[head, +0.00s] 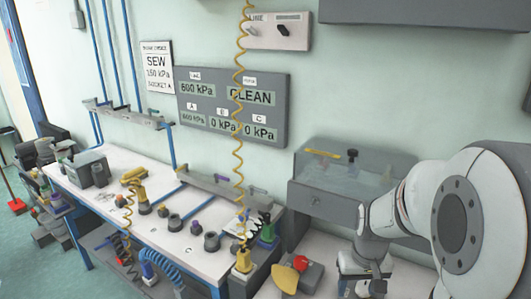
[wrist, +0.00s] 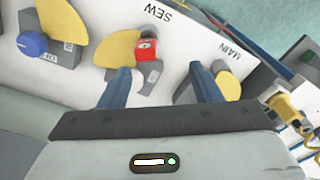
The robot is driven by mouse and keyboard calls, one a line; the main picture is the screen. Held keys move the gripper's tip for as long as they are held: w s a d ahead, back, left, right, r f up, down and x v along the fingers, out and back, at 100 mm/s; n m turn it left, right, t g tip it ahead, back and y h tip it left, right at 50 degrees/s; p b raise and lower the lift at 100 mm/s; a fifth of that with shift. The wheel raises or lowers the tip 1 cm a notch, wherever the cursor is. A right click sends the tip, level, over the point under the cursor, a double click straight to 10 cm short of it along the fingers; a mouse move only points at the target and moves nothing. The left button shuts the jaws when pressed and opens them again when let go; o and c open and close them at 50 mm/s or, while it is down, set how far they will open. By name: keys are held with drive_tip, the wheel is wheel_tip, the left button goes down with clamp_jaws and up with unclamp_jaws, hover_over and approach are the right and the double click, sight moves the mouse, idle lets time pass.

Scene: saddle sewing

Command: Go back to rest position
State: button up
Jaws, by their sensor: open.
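My gripper (wrist: 160,82) is open in the wrist view, with its two blue fingers apart and nothing held between them. Beyond the fingers is a white panel (wrist: 185,45) lettered SEW and MAIN. A red block (wrist: 146,49) with a yellow plate (wrist: 116,46) shows just beyond the left finger. A second yellow plate (wrist: 228,84) is beside the right finger. In the head view my arm reaches in from the right, and the fingertips are not clear there. A red and yellow valve (head: 299,266) is left of the arm's lower end.
A white workbench (head: 120,205) with several small fittings runs along the wall. A coiled yellow hose (head: 238,130) hangs over its right end. A clear-lidded grey box (head: 340,190) stands behind my arm. The wall display (head: 230,108) reads CLEAN.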

drive_tip(key=s+a+r+t, duration=0.2)
drive_tip(key=s+a+r, duration=0.6)
drive_tip(key=s+r, duration=0.1)
drive_tip(key=shift+s+a+r+n+t, duration=0.25)
drive_tip(key=shift+s+n+t, duration=0.05)
drive_tip(key=shift+s, duration=0.55)
